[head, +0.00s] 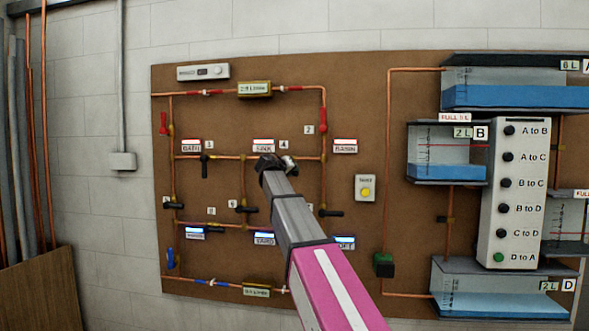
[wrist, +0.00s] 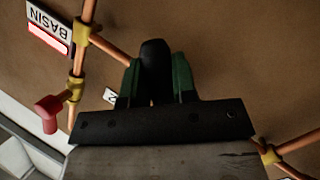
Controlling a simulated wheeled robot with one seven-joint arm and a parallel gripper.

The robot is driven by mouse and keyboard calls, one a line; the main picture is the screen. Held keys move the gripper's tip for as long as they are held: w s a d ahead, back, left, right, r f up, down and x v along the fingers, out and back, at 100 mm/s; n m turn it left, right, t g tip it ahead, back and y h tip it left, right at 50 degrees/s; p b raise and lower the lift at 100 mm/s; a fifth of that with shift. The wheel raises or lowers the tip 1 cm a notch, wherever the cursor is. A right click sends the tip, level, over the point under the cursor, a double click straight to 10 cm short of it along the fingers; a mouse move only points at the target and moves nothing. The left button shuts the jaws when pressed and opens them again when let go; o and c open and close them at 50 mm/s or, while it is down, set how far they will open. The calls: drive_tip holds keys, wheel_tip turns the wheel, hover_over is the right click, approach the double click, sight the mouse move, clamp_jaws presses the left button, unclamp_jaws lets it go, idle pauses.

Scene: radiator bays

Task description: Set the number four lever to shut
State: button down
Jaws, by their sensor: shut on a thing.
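My gripper (head: 280,164) is at the middle of the upper pipe loop on the brown board, just below the label 4 (head: 284,144). In the wrist view, my gripper (wrist: 156,84) has its green fingers on both sides of a black lever handle (wrist: 154,56) and is shut on it. From its place by the label, this looks like the number four lever. The valve body under it is hidden, so I cannot tell its exact angle to the pipe.
A red lever (head: 324,127) is close by at the right; it also shows in the wrist view (wrist: 48,112). A black lever (head: 205,166) hangs at the left, and another (head: 330,212) lies lower right. Tanks and a button panel (head: 513,195) stand right.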

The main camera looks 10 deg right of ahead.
drive_tip(key=shift+w+a+f+m+y, duration=0.2)
drive_tip(key=shift+a+m+y, duration=0.4)
drive_tip(key=shift+m, duration=0.35)
drive_tip(key=shift+w+a+f+m+y, duration=0.2)
drive_tip(key=shift+a+m+y, duration=0.4)
drive_tip(key=shift+m, duration=0.4)
drive_tip(key=shift+w+a+f+m+y, duration=0.1)
drive_tip(key=shift+a+f+m+y, duration=0.15)
drive_tip(key=shift+a+m+y, duration=0.45)
drive_tip(key=shift+d+m, duration=0.15)
drive_tip(key=shift+m, duration=0.2)
drive_tip(key=c, duration=0.9)
unclamp_jaws()
drive_tip(key=shift+c, duration=0.2)
drive_tip(key=v, duration=1)
drive_tip(key=shift+s+r, duration=0.2)
drive_tip(key=shift+s, duration=0.05)
